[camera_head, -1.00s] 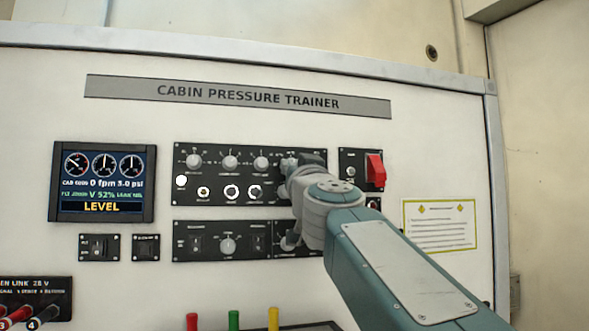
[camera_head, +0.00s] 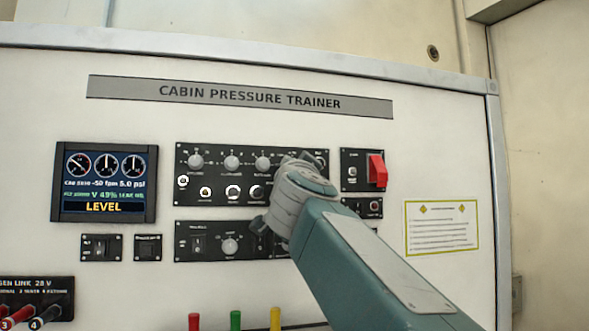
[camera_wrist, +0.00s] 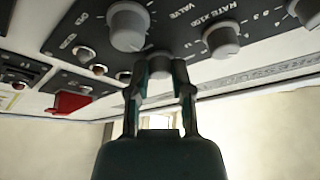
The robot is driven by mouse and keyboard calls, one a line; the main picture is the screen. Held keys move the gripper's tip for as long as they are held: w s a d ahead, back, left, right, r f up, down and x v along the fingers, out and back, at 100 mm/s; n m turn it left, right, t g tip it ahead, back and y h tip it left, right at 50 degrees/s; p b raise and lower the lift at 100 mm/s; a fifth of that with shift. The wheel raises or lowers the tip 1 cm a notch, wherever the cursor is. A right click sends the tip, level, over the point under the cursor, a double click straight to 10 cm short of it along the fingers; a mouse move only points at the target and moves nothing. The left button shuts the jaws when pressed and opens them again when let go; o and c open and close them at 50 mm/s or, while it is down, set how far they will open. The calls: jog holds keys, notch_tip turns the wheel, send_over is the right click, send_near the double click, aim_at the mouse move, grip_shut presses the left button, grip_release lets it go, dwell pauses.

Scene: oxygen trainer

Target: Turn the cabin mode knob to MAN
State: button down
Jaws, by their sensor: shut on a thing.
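My gripper (camera_wrist: 160,76) is shut on a small grey knob (camera_wrist: 159,62) on the dark upper control panel in the wrist view. One finger is on each side of the knob. I cannot read a MAN label or see which way its pointer faces. In the head view my gripper (camera_head: 296,165) is at the right part of the upper panel (camera_head: 220,178), and my wrist hides the held knob there. The display (camera_head: 104,182) at the left reads LEVEL.
Larger knobs marked VALVE (camera_wrist: 128,26) and RATE (camera_wrist: 221,40) sit close to my fingers. A red guarded switch (camera_head: 377,170) is right of my wrist. A lower panel (camera_head: 213,242) lies below. Coloured posts (camera_head: 235,320) stand at the bottom.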

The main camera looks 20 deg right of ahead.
jog(key=shift+m+h, duration=0.4)
jog(key=shift+m, duration=0.3)
jog(key=shift+f+g, duration=0.1)
jog(key=shift+g, duration=0.2)
jog(key=c, duration=0.5)
grip_release()
jog(key=shift+w, duration=0.1)
jog(key=v, duration=1.2)
jog(key=shift+a, duration=0.15)
